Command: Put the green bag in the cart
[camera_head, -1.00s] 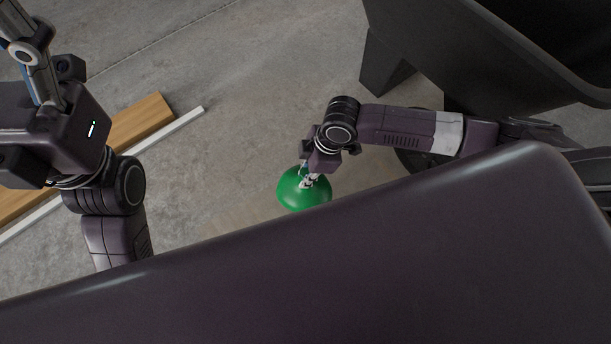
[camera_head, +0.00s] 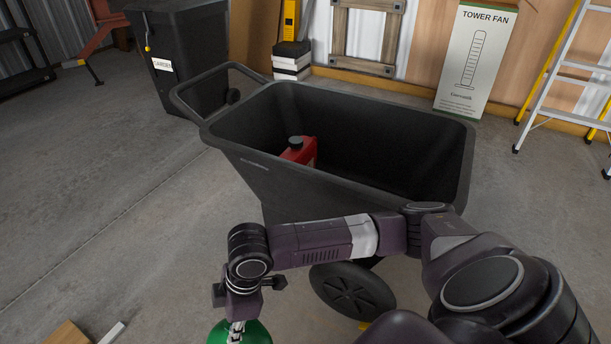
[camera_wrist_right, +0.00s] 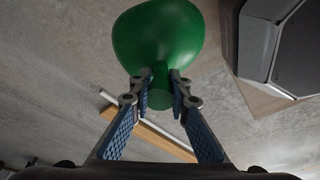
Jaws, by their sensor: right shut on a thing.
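The green bag (camera_head: 258,334) is smooth and rounded, cut off at the bottom edge of the head view. My right gripper (camera_head: 237,326) is shut on its narrow neck, and the right wrist view shows the fingers around that neck (camera_wrist_right: 160,92) with the round green body beyond. The black cart (camera_head: 255,178) stands on the floor at the middle of the head view. Its tub is open at the top. The bag is outside the tub, on the near side. My left gripper is not in view.
A red container with a dark cap (camera_head: 303,150) is inside the cart; much of the tub is free. A black bin (camera_head: 185,60) stands behind left, a tower fan box (camera_head: 478,60) and a ladder (camera_head: 560,85) behind right. Wooden boards (camera_head: 68,334) lie at lower left.

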